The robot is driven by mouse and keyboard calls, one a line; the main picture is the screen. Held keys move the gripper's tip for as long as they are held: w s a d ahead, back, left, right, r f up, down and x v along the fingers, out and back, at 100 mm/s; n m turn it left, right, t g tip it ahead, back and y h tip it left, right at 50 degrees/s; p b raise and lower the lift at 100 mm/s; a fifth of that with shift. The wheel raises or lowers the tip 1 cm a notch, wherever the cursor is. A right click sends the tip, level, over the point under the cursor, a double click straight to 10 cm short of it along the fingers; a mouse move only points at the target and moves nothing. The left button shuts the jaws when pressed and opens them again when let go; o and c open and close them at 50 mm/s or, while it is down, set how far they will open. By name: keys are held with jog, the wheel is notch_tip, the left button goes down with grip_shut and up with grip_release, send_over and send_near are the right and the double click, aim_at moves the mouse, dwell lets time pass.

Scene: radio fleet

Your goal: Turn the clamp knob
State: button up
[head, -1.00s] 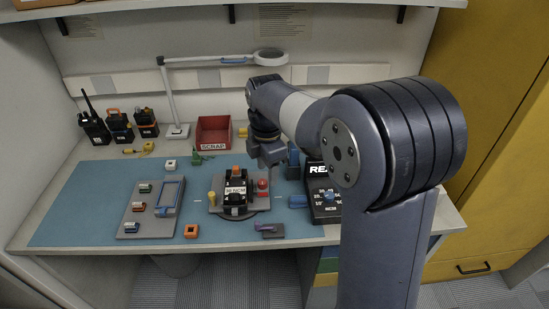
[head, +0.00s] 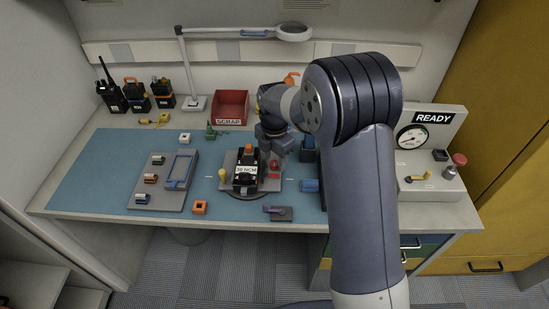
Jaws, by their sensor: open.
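A grey fixture plate (head: 235,186) on the blue mat holds a black block (head: 246,180) labelled 30 NCM with an orange top. A red round knob (head: 274,165) stands at the plate's right side, and a yellow post (head: 222,175) at its left. No label tells which one is the clamp knob. My gripper (head: 277,155) is open, pointing down just over the red knob and partly covering it. I cannot tell whether its fingers touch the knob.
A tray with a blue frame (head: 179,171), an orange block (head: 200,207) and a purple-handled part (head: 277,211) lie nearby. A red SCRAP bin (head: 231,107) stands behind. The READY gauge panel (head: 431,125) is at right. My arm hides the mat's right part.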

jog(key=shift+f, duration=0.4)
jog(key=shift+c, duration=0.3)
jog(key=c, duration=0.9)
